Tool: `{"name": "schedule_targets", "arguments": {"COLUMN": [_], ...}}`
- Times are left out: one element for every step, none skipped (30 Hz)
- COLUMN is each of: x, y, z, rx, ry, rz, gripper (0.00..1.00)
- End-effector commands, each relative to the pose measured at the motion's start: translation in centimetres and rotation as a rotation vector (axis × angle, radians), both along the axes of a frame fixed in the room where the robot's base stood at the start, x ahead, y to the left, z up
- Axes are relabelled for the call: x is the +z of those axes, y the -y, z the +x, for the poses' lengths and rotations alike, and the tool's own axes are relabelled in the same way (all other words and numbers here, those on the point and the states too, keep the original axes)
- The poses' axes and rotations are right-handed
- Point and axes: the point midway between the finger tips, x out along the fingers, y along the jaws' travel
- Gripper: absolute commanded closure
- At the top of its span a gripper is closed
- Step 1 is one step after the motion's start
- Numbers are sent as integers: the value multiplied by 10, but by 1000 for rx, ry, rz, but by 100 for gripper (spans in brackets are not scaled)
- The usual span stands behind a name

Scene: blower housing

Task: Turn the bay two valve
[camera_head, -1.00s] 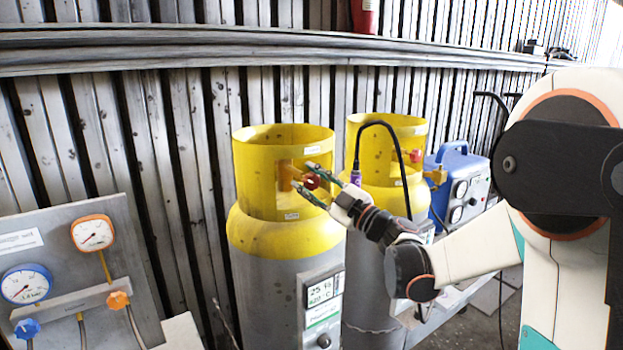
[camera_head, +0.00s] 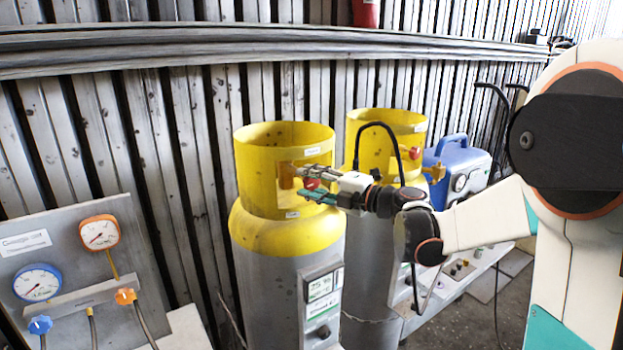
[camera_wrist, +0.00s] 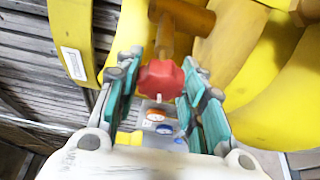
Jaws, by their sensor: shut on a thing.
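A red valve knob (camera_head: 311,184) sits at the collar opening of the nearer yellow-topped grey cylinder (camera_head: 283,237), with a brass-coloured valve body (camera_head: 287,177) beside it. My gripper (camera_head: 308,182) reaches in from the right with its fingers on either side of the knob, shut on it. In the wrist view the red knob (camera_wrist: 161,80) shows between the two green-padded fingers, with the brass stem behind it. The knob's own turn angle cannot be told. A second cylinder (camera_head: 391,180) behind on the right has its own red knob (camera_head: 414,153).
A gauge panel (camera_head: 62,262) with two dials and an orange and a blue knob stands at the left. A dark hose (camera_head: 377,126) arches behind my wrist. A blue machine (camera_head: 456,160) stands at the right. A plank wall closes the back.

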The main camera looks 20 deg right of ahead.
Motion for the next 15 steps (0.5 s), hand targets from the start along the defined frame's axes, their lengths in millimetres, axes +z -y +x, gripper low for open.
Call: {"name": "schedule_targets", "arguments": {"x": [1, 0, 0, 0, 0, 0, 0, 0, 0, -1, -1, -1, -1, -1, -1], "y": [-1, -1, -1, -1, -1, -1, -1, -1, -1, -1, -1, -1, -1, -1, -1], "z": [0, 0, 0, 0, 0, 0, 0, 0, 0, 0, 0, 0, 0, 0, 0], "rx": [1, 1, 1, 1, 1, 1, 1, 1, 1, 1, 1, 1, 1, 1, 1], "ry": [5, 9, 12, 15, 16, 20, 22, 23, 24, 24, 26, 26, 26, 25, 25], "rz": [-18, -29, -41, -48, -54, -62, -67, -71, -76, -78, -79, -81, -82, -82, -82], "gripper": [87, 87, 87, 87, 87, 87, 87, 87, 87, 87, 87, 87, 87, 87, 87]}}
